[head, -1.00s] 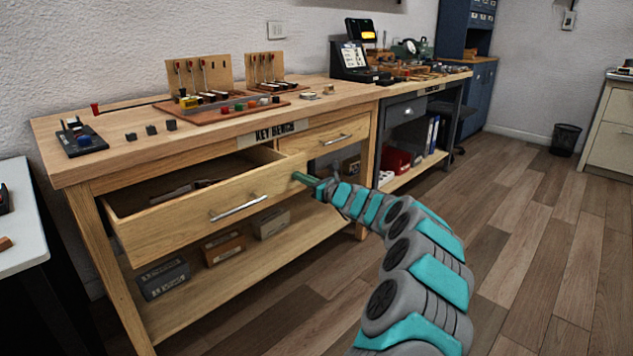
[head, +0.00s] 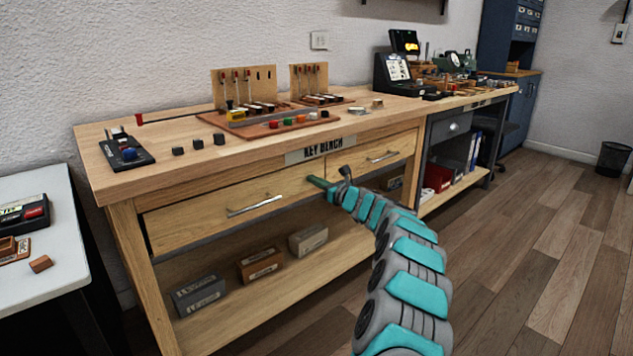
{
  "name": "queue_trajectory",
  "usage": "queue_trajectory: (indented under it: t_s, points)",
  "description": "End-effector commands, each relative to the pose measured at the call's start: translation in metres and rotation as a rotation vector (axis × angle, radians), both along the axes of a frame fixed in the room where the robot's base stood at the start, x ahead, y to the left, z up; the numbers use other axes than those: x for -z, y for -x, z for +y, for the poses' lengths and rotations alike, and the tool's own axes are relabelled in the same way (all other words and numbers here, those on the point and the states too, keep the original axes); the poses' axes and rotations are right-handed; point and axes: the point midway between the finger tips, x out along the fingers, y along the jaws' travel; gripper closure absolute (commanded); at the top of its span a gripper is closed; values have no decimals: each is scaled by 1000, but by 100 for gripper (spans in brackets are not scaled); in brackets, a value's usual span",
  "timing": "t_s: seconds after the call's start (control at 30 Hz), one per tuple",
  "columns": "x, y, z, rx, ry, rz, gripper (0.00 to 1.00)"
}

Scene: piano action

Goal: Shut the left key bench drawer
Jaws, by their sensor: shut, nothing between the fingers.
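The left key bench drawer (head: 215,218) is wooden with a silver bar handle (head: 254,206). Its front looks flush, or nearly flush, with the key bench (head: 118,186), and its inside is hidden. My gripper (head: 318,182) is shut and empty. Its tip is at the right end of this drawer's front, close to the gap beside the right drawer (head: 372,156). I cannot tell whether it touches the front. The right drawer looks shut.
Boxes (head: 260,263) stand on the bench's lower shelf. Key parts and tools (head: 268,123) cover the bench top. A white table (head: 45,265) stands at the left. The wooden floor (head: 520,270) at the right is clear.

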Motion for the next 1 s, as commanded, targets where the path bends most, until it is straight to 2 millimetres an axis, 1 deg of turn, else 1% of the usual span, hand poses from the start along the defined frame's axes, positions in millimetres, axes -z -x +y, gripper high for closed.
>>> queue_trajectory:
  t_s: [0.03, 0.37, 0.53, 0.77, 1.0]
  points:
    - [-5, -2, 1, 6, -1, -5, 100]
    - [-8, -2, 2, 7, -2, -8, 100]
    - [-9, 2, -2, 8, -3, -10, 100]
    - [-6, 21, -21, 6, -4, -7, 100]
    - [-4, 48, -41, 4, -3, -4, 100]
